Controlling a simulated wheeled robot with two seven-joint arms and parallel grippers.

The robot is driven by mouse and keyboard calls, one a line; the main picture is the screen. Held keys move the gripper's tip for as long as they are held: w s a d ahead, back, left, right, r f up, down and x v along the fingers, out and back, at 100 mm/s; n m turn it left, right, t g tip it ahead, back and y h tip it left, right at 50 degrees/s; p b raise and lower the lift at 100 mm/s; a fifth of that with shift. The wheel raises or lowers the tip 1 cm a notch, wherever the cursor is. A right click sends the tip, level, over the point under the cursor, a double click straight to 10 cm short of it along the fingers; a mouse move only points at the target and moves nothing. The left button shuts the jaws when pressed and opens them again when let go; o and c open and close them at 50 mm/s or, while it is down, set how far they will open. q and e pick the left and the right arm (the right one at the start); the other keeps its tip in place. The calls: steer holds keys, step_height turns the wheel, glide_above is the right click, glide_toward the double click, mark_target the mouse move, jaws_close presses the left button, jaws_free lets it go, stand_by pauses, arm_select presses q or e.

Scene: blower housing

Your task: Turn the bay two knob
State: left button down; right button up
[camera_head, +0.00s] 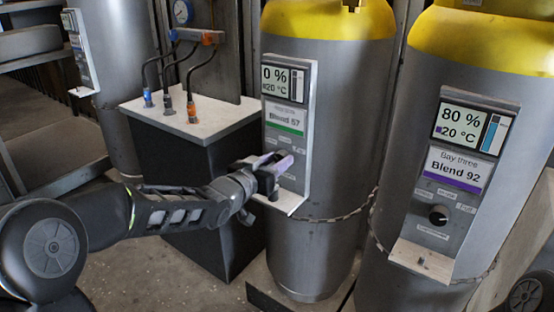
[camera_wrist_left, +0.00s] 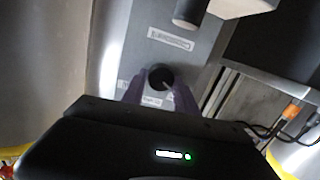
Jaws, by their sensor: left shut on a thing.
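The middle grey cylinder with a yellow top (camera_head: 325,20) carries a control panel (camera_head: 307,90) reading 0 %, 20 °C and Blend 57. Its bay label is too blurred to read. My left gripper (camera_head: 278,168) is at the lower part of this panel and hides its knob in the head view. In the left wrist view the dark round knob (camera_wrist_left: 160,76) sits between the two fingers of my left gripper (camera_wrist_left: 158,88), which is shut on it. The knob's pointer setting cannot be made out. My right gripper is not in view.
A small shelf (camera_head: 290,203) juts out below the middle panel. The right cylinder (camera_head: 395,130) has a Bay three panel (camera_head: 440,215) reading 80 %, Blend 92. A chain (camera_head: 335,220) hangs between cylinders. A dark box (camera_head: 215,160) with hoses stands behind my left arm.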

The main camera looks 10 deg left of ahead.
arm_select(q)
steer(key=c, duration=0.9)
jaws_free()
steer(key=shift+c, duration=0.2)
steer(key=p+v, duration=0.1)
steer(key=v, duration=0.6)
steer(key=shift+s, duration=0.35)
steer(key=shift+a, duration=0.1)
